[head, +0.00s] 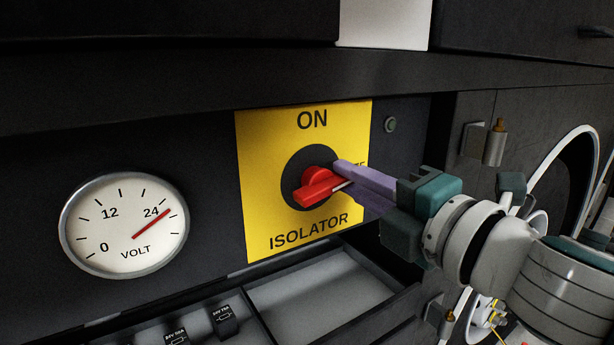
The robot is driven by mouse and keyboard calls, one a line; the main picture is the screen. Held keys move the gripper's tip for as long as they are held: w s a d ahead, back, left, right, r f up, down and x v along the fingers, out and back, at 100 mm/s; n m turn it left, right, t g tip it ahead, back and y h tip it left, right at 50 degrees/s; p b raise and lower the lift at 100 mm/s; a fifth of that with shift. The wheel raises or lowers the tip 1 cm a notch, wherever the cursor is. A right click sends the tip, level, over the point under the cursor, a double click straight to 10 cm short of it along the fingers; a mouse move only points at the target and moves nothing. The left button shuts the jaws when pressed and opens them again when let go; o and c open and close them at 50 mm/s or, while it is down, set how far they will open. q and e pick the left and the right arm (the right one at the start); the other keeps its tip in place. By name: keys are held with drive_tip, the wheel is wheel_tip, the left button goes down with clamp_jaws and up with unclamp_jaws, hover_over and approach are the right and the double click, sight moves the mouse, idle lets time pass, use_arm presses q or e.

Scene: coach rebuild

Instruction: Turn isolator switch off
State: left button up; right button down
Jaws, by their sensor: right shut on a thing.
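The isolator switch has a red handle (316,192) on a black round base on a yellow plate (258,160). The plate reads ON at the top and ISOLATOR at the bottom; a label at its right edge is mostly hidden behind my fingers. The handle lies nearly level, with its left end a little lower than its right. My right gripper (341,175) comes in from the right, its purple fingers shut on the handle's right end. My left gripper is not in view.
A round voltmeter (125,224) is left of the plate, its red needle near 24. An open tray (315,290) lies below, with small black labelled parts (224,320) at its left. A dark ledge (180,85) overhangs the panel. A white cable (563,150) curves at the right.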

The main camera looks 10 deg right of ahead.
drive_tip(key=shift+f+m, duration=0.3)
drive_tip(key=shift+m, duration=0.8)
drive_tip(key=c, duration=0.9)
unclamp_jaws()
drive_tip(key=shift+b+v, duration=0.75)
drive_tip(key=shift+v, duration=4.25)
